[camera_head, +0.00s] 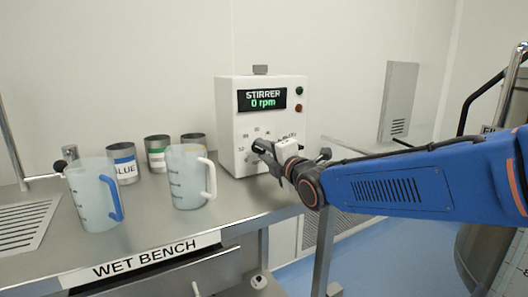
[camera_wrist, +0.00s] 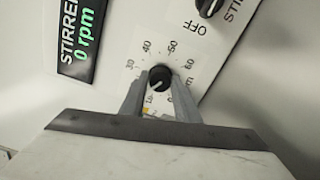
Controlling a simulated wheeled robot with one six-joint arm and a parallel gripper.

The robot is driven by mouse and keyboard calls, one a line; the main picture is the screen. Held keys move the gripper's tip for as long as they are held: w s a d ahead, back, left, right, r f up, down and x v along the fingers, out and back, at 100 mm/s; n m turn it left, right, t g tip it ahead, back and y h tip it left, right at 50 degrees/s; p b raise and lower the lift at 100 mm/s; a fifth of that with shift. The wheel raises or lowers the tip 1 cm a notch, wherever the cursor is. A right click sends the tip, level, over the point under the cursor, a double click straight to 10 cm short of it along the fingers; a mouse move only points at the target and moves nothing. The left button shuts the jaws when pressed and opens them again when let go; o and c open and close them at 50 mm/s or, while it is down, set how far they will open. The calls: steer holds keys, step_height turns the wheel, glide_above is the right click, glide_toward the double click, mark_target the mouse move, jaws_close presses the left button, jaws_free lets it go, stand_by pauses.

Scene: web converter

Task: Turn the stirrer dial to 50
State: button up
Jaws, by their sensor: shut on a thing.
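The white stirrer box (camera_head: 226,120) stands on the bench. Its green display (camera_head: 262,99) reads "STIRRER 0 rpm". The black round dial (camera_wrist: 159,76) is in the middle of the wrist view, with a printed scale around it; 30, 40, 50 and 60 can be read. The dial's light mark seems to point down-left in that view, towards the low end of the scale. My gripper (camera_head: 263,152) is at the box's front face and hides the dial in the head view. In the wrist view, its two fingers (camera_wrist: 160,88) are shut on the dial from both sides.
A second black knob (camera_wrist: 208,6) marked OFF sits beside the dial scale. Two clear jugs (camera_head: 95,200) (camera_head: 186,183) and several cans, one labelled BLUE (camera_head: 122,163), stand left of the box on the wet bench (camera_head: 150,235). A grey panel (camera_head: 398,100) stands at right.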

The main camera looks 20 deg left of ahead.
steer(key=m, duration=1.5)
steer(key=shift+m, duration=0.3)
steer(key=m, duration=0.3)
steer(key=shift+f+m, duration=0.1)
steer(key=shift+m, duration=0.2)
steer(key=m, duration=0.3)
steer(key=shift+m, duration=0.3)
steer(key=m, duration=0.6)
steer(key=shift+m, duration=0.3)
steer(key=o, duration=1)
